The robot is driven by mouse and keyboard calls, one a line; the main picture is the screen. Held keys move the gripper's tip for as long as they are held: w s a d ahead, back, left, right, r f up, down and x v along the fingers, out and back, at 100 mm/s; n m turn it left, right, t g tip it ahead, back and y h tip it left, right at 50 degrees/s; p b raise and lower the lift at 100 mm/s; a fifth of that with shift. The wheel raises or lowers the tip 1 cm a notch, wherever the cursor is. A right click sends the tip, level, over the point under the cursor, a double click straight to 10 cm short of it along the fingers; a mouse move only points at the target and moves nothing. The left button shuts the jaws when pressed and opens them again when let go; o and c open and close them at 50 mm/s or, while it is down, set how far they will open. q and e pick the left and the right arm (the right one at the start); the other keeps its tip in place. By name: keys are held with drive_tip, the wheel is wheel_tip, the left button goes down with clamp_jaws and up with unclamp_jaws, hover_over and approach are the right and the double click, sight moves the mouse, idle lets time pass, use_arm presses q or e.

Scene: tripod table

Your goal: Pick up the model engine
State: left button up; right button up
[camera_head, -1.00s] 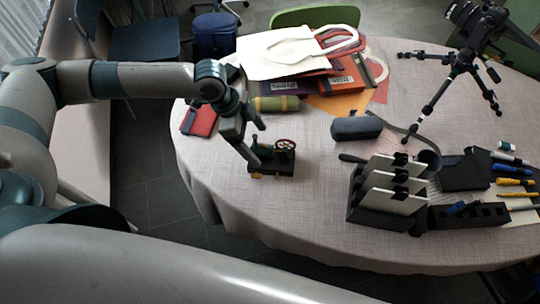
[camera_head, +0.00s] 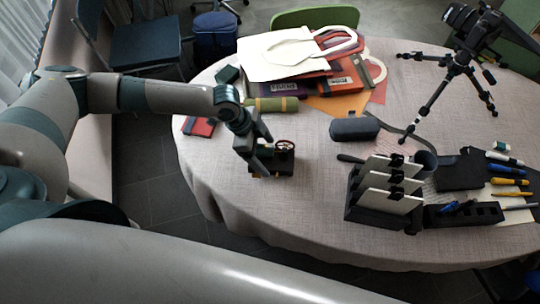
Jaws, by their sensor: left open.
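The model engine (camera_head: 284,161) is a small dark block with a red wheel on top and brass-coloured bits at its lower left. It stands on the cloth-covered round table (camera_head: 225,185), toward the left front. My left gripper (camera_head: 265,160) is open and reaches down at the engine's left part, its fingers overlapping the engine in the picture. I cannot tell whether the fingers touch it. The gripper hides part of the engine's left side. My right gripper is not in view.
A red booklet (camera_head: 199,127) and a green roll (camera_head: 275,104) lie behind the gripper. A dark case (camera_head: 355,129) and a black holder with white cards (camera_head: 385,215) stand to the right. A camera tripod (camera_head: 447,85) stands at the back right. Cloth in front of the engine is clear.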

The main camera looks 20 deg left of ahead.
use_arm(q)
drive_tip(key=shift+x, duration=1)
drive_tip(key=c, duration=2)
drive_tip(key=shift+w, duration=0.1)
drive_tip(key=shift+c, duration=0.3)
drive_tip(key=shift+r, duration=0.25)
